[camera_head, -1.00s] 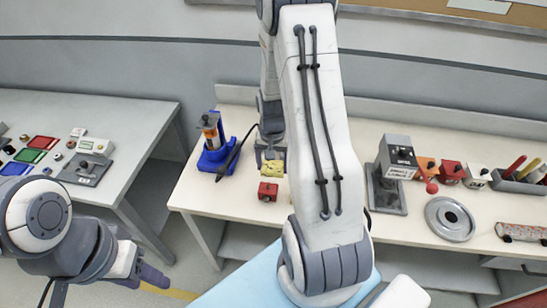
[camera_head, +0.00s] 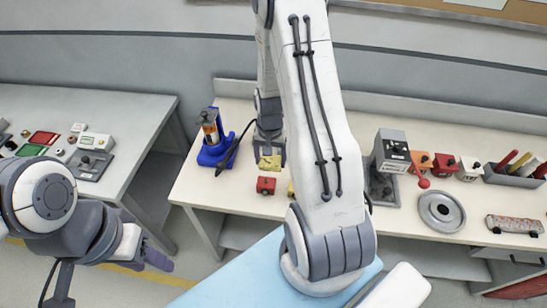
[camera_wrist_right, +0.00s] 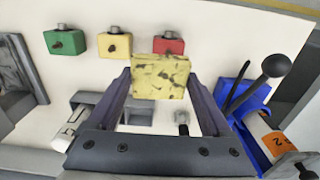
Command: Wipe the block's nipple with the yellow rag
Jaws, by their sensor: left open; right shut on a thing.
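My right gripper (camera_wrist_right: 158,92) is shut on the yellow rag (camera_wrist_right: 160,77), a blotchy pad spanning its fingertips. The rag also shows in the head view (camera_head: 269,162), just behind the red block (camera_head: 266,185). In the wrist view the red block (camera_wrist_right: 169,46) lies just beyond the rag, partly covered by it. A yellow block (camera_wrist_right: 114,46) and a green block (camera_wrist_right: 64,41) stand to its left. Each has a small grey nipple on its far side. I cannot tell whether the rag touches a block. My left gripper (camera_head: 158,264) is open and empty, low at left.
A blue stand (camera_head: 213,152) with an orange-labelled cylinder is left of the rag. A grey lever press (camera_head: 392,160), a round metal dish (camera_head: 442,211) and several coloured boxes stand at right on the bench. The bench front around the red block is mostly clear.

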